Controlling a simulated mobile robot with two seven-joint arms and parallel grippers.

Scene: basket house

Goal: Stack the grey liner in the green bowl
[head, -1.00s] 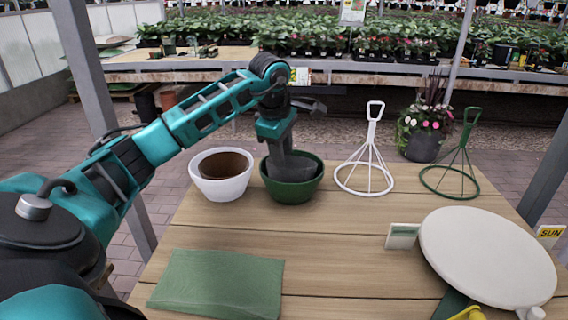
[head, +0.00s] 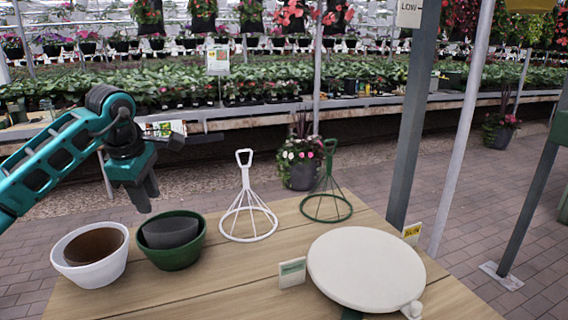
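The green bowl (head: 176,256) stands on the wooden table at the left in the head view. The grey liner (head: 170,233) sits inside it, and its rim shows above the bowl's far side. The liner's lower part is hidden by the bowl. My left gripper (head: 147,203) hangs just above and behind the liner, seemingly apart from it. Its fingers point down and overlap in this view, so their gap does not show. My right gripper is not in view.
A white bowl with a brown inside (head: 92,275) stands left of the green bowl. A white wire stand (head: 246,208) and a green wire stand (head: 327,198) are to the right. A round cream board (head: 365,268) lies at the front right.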

